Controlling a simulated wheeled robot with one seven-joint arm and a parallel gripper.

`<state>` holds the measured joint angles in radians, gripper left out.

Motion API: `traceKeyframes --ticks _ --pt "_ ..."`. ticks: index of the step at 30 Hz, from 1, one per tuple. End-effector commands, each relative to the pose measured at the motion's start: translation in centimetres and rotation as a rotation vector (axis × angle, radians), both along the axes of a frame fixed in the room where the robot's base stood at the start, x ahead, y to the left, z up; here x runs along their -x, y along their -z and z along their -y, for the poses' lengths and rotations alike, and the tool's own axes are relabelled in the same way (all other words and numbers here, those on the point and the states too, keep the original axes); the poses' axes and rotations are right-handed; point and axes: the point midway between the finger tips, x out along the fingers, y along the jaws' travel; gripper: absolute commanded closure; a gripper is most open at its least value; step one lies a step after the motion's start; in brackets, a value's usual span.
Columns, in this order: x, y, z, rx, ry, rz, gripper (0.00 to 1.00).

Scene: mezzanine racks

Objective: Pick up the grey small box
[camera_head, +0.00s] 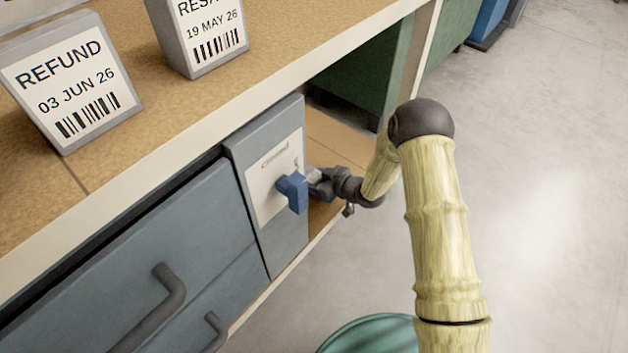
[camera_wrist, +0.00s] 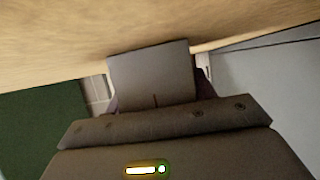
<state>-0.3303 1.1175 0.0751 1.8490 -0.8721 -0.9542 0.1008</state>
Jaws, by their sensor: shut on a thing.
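In the wrist view my gripper (camera_wrist: 157,110) is shut on a plain grey block, the grey small box (camera_wrist: 150,70). Most of my fingers are hidden behind the box. In the head view my gripper (camera_head: 322,183) is at the open bay beside the grey front panel, just right of a blue lever (camera_head: 292,191). The box cannot be made out clearly there. A wooden surface (camera_wrist: 60,50) fills the top of the wrist view, close to the box; I cannot tell whether they touch.
Labelled grey boxes, REFUND (camera_head: 70,85) and another (camera_head: 205,32), stand on the desktop (camera_head: 160,115). Grey drawers (camera_head: 150,260) with dark handles are at lower left. A green panel (camera_head: 365,65) bounds the bay. A teal round thing (camera_head: 370,337) is below. Open floor (camera_head: 545,170) lies right.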

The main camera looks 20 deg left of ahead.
Motion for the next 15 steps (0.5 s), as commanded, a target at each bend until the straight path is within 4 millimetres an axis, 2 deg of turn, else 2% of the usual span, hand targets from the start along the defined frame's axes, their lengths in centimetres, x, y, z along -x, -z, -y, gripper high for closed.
traceKeyframes --ticks 5,8,15 --pt "0.0 -0.3 0.0 0.0 0.0 0.0 0.7" --pt "0.0 -1.1 0.0 -0.001 0.0 0.001 0.7" --pt "-0.1 -5.1 0.0 0.0 0.0 0.002 0.7"
